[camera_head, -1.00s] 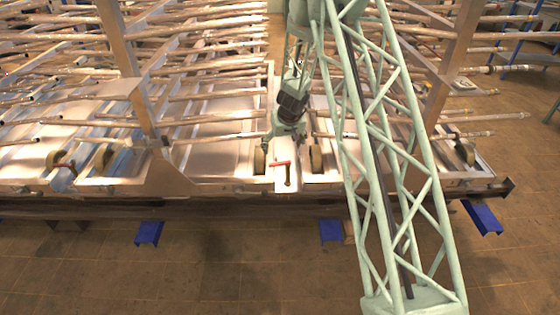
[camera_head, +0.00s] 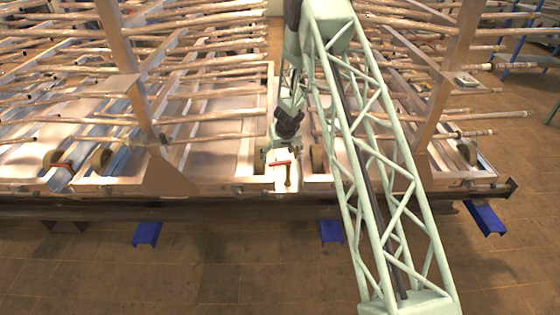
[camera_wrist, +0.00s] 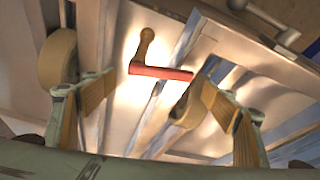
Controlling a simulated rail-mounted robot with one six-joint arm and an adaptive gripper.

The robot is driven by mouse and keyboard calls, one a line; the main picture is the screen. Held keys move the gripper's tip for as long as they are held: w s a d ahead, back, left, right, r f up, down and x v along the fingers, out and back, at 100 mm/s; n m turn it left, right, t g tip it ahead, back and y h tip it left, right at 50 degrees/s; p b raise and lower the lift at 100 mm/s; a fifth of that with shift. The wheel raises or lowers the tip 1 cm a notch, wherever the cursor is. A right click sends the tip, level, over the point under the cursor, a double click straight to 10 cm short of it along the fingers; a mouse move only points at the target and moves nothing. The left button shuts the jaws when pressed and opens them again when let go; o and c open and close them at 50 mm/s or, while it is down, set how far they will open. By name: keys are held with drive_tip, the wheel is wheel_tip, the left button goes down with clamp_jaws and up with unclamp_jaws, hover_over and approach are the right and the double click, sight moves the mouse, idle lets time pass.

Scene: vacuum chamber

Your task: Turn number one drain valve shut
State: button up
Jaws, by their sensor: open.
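The drain valve has a red lever handle (camera_head: 281,162) and a brass-coloured body (camera_head: 288,178), and sits on the pale frame near the front edge. In the wrist view the red handle (camera_wrist: 160,72) lies across the picture, with the brass part (camera_wrist: 145,47) above its left end. My gripper (camera_head: 279,152) is just behind the handle in the head view. In the wrist view my gripper (camera_wrist: 158,98) is open and empty, its padded fingers either side of the handle's line. The handle shows beyond the fingertips, apart from them. No number is readable on the valve.
Another red-handled valve (camera_head: 62,165) is at the left. Round wheels (camera_head: 317,158) flank the near valve. Rows of copper-coloured pipes and upright posts (camera_head: 143,105) crowd both sides. Blue floor brackets (camera_head: 147,234) stand below the front rail. The floor in front is mostly clear.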

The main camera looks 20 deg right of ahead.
drive_tip(key=shift+x, duration=0.95)
drive_tip(key=c, duration=1.1)
